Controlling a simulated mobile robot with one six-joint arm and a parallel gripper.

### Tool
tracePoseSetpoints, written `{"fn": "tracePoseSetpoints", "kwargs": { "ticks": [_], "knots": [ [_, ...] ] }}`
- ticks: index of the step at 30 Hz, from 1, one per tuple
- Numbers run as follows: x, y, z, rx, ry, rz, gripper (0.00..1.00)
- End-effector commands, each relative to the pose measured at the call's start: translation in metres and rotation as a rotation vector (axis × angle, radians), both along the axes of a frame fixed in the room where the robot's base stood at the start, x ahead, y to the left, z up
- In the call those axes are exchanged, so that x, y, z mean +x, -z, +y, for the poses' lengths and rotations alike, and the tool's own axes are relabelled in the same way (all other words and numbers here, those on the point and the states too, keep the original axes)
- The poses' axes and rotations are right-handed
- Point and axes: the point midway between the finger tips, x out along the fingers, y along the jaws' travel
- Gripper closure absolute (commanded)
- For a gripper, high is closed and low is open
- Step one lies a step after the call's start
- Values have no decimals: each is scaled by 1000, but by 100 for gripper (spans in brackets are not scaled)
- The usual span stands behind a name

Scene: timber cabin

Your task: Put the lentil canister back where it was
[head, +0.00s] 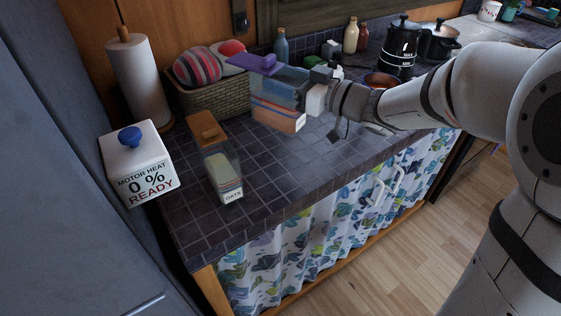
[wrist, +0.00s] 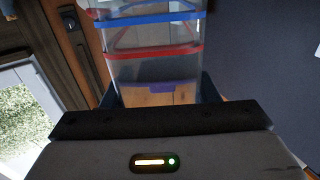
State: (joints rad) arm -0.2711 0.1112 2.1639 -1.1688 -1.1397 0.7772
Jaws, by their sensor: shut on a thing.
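My gripper (head: 309,87) is shut on a clear canister with a purple lid (head: 256,64) and an orange filling (head: 277,115) in its lower part, which I take for the lentil canister. I hold it from its right side, over the back of the tiled counter. I cannot tell whether its base touches the tiles. No name on it can be read. In the wrist view its clear body (wrist: 152,68) shows blue and red bands, with the purple lid beyond.
An oats canister (head: 221,167) stands near the counter's front left, by a white box with a blue knob (head: 138,165). A basket (head: 208,98) and paper towel roll (head: 140,80) stand behind. Tiles (head: 290,160) in front are clear.

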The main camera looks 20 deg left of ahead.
Motion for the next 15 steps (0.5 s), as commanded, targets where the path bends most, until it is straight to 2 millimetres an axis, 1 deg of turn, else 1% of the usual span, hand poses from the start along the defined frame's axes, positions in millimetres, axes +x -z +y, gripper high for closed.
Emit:
{"fn": "tracePoseSetpoints", "kwargs": {
  "ticks": [1,5,12,15],
  "knots": [
    [0,8,0,2,-1,-2,100],
    [0,19,1,1,-1,3,100],
    [0,61,1,1,0,5,100],
    [0,70,0,2,-1,2,100]
  ]
}}
